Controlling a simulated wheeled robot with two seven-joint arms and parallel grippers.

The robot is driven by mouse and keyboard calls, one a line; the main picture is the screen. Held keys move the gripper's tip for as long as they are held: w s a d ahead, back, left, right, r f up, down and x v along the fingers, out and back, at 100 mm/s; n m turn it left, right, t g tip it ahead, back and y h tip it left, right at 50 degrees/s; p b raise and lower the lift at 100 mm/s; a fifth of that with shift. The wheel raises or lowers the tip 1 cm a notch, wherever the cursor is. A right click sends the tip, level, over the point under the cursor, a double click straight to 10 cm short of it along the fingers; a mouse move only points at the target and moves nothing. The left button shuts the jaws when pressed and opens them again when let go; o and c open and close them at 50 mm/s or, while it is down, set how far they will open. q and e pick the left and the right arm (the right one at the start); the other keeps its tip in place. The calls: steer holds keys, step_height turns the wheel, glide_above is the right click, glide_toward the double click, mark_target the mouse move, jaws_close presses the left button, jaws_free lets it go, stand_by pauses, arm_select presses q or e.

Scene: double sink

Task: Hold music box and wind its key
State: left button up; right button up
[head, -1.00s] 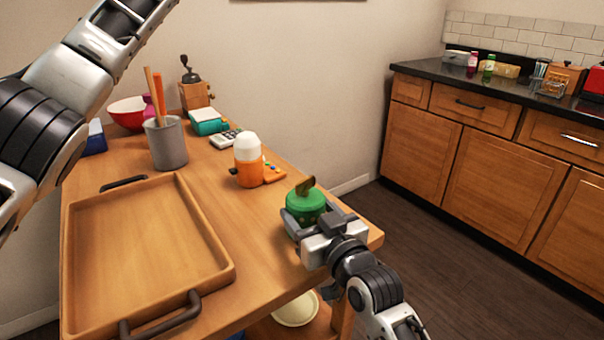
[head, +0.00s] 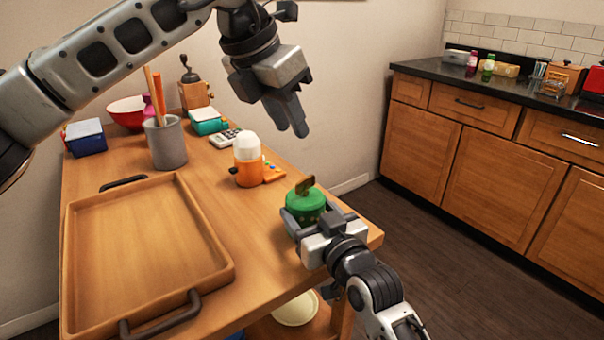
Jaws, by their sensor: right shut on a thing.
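The music box (head: 304,205) is a round green box near the right end of the wooden table. Its brown key (head: 305,185) stands up from the top. My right gripper (head: 308,216) is shut on the music box, with its fingers around the sides from the front right. My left gripper (head: 291,118) hangs in the air above and behind the music box, apart from it, fingers pointing down. Its two fingers look close together, and the gap between them is hard to judge. It holds nothing that I can see.
An orange object with a white top (head: 248,160) stands left of the music box. A wooden tray (head: 225,268) fills the table's front left. A grey utensil pot (head: 167,145), a calculator (head: 225,138) and a coffee grinder (head: 194,90) stand farther back.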

mark_target(304, 179)
arm_select(q)
steer(key=shift+y, duration=0.4)
steer(key=x, duration=0.8)
steer(key=a+x, duration=0.1)
steer(key=x, duration=0.3)
steer(key=shift+f, duration=0.3)
jaws_close()
